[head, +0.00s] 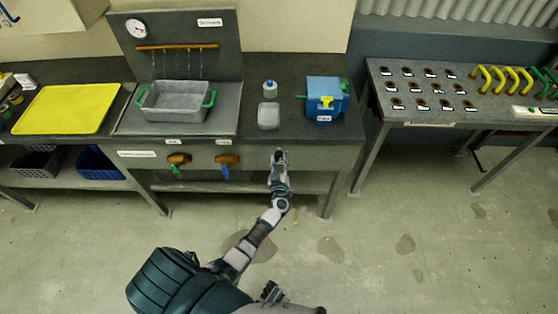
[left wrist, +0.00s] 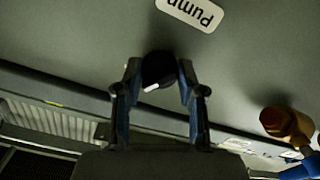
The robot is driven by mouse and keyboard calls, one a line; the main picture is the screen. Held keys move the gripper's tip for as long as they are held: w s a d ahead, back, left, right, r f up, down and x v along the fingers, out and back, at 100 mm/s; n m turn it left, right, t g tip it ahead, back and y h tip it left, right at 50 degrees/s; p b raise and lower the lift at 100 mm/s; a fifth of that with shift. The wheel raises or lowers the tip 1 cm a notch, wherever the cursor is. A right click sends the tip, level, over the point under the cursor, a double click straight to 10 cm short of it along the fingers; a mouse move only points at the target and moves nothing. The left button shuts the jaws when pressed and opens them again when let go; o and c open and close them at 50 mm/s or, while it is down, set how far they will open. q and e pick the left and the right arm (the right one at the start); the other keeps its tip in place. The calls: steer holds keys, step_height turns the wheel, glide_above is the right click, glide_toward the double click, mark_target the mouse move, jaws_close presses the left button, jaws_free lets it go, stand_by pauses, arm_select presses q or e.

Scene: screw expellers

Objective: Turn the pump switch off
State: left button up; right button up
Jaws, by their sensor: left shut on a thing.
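The pump switch is a round black knob (left wrist: 158,70) with a white mark, on the grey front panel in the left wrist view. A white label reading "Pump" (left wrist: 190,12) is beside it, upside down in that view. My left gripper (left wrist: 157,82) has a finger on each side of the knob and is shut on it. In the head view my left gripper (head: 279,158) is at the right part of the bench front and hides the knob. A small dark part low in the head view may be my right gripper (head: 271,292); its fingers are unclear.
Brown valves with a green handle (head: 177,164) and a blue handle (head: 226,165) are left of my left gripper on the same panel. A grey basin (head: 172,101), a clear container (head: 268,117) and a blue box (head: 325,97) stand on the bench. Open floor lies in front.

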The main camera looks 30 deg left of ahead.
arm_select(q)
steer(key=n, duration=0.7)
steer(key=shift+w+d+r+n, duration=0.1)
steer(key=shift+n, duration=0.2)
arm_select(e)
steer(key=shift+r, duration=0.1)
stand_by(0.3)
arm_select(q)
steer(key=o, duration=1.1)
arm_select(e)
steer(key=shift+a, duration=0.1)
arm_select(q)
steer(key=shift+o, duration=0.2)
steer(key=v, duration=1.2)
